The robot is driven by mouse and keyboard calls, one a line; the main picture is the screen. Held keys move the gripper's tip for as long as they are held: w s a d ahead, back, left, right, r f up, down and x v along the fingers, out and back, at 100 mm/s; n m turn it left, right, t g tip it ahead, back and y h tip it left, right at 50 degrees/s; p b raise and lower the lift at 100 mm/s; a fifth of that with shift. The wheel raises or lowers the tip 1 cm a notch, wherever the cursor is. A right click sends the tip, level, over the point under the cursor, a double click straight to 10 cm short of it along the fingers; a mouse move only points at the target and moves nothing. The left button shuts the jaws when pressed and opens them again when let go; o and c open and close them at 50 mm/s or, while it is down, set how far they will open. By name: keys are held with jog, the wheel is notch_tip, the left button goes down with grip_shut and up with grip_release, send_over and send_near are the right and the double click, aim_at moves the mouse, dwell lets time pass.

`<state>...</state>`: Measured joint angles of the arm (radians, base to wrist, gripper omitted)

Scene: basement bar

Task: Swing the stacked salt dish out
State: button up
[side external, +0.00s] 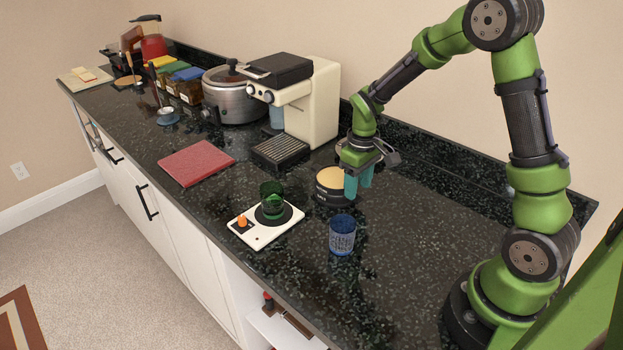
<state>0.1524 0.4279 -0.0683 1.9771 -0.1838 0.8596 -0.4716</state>
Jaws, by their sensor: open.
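The stacked salt dish (331,187) is a short, round, dark container with a pale tan top, standing on the dark speckled counter in the side external view. Dark bands ring its side, and its layers look roughly aligned. My gripper (358,184) points down with its teal fingertips at the right edge of the dish. The fingers are open, with a small gap between them. They overlap the dish's right side in the picture, so I cannot tell whether they touch it. That side is partly hidden.
A blue patterned cup (342,236) stands in front of the dish. A white hot plate (258,236) with an orange knob carries a green glass (271,200) to the left. A cream coffee machine (312,105) stands behind. The counter (430,215) is clear on the right.

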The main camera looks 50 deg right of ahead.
jog(key=shift+f, duration=1.25)
grip_shut()
